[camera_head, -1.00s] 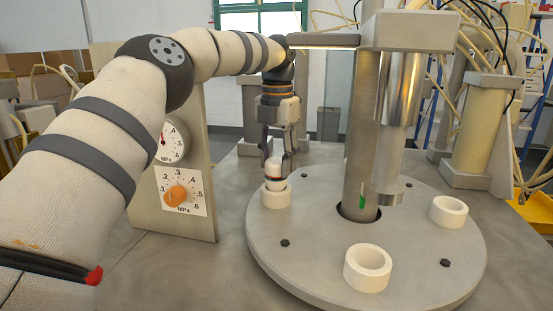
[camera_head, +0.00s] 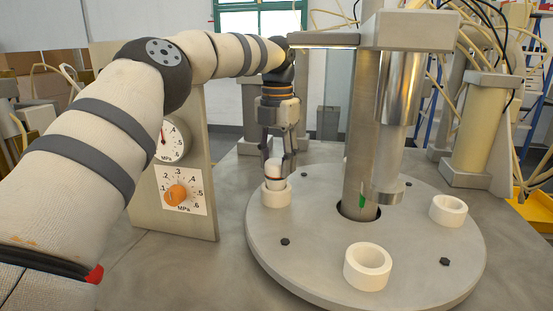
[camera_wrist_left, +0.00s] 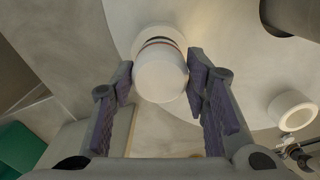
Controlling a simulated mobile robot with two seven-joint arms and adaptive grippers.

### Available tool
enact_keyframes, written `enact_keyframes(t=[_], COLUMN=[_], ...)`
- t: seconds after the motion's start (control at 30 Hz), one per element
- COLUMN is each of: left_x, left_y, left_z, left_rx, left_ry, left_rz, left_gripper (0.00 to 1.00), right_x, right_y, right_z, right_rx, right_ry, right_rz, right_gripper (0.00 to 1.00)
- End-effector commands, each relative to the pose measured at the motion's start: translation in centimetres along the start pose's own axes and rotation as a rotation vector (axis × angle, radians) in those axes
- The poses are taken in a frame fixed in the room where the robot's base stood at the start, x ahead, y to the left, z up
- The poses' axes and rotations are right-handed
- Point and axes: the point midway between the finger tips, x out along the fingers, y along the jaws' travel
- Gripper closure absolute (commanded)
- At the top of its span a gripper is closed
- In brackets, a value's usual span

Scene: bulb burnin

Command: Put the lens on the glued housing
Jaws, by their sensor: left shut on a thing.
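The white domed lens (camera_head: 273,168) is between the fingers of my left gripper (camera_head: 278,160), which is shut on it. In the left wrist view the lens (camera_wrist_left: 160,78) sits between the two dark finger pads of the gripper (camera_wrist_left: 160,82). Below the lens a white housing with a reddish line (camera_wrist_left: 158,43) shows, standing in a cream ring holder (camera_head: 276,198) on the round grey table (camera_head: 315,240). The lens is right over the housing; whether they touch fully I cannot tell. My right gripper is not in view.
Two empty cream rings stand on the round table, at the front (camera_head: 367,267) and at the right (camera_head: 448,210). A metal column (camera_head: 361,150) and a hanging silver cylinder (camera_head: 395,130) rise beside the gripper. A gauge panel (camera_head: 180,165) stands to the left.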

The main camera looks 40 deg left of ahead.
Motion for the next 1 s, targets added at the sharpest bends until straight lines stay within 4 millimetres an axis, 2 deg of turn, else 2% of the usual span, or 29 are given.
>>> enact_keyframes(t=[0.93, 0.97, 1.0], left_x=[0.4, 0.4, 0.4], left_y=[0.02, 0.02, 0.02], left_z=[-0.01, -0.01, -0.01], left_rx=[-0.001, -0.001, -0.001], left_ry=[0.0, 0.0, 0.0], left_rz=[-0.001, -0.001, -0.001], left_gripper=[0.69, 0.54, 0.44], right_x=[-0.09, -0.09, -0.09], right_y=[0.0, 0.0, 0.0], right_z=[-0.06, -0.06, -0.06], right_rx=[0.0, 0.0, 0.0], right_ry=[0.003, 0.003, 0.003], right_rz=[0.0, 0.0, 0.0], right_gripper=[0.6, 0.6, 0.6])
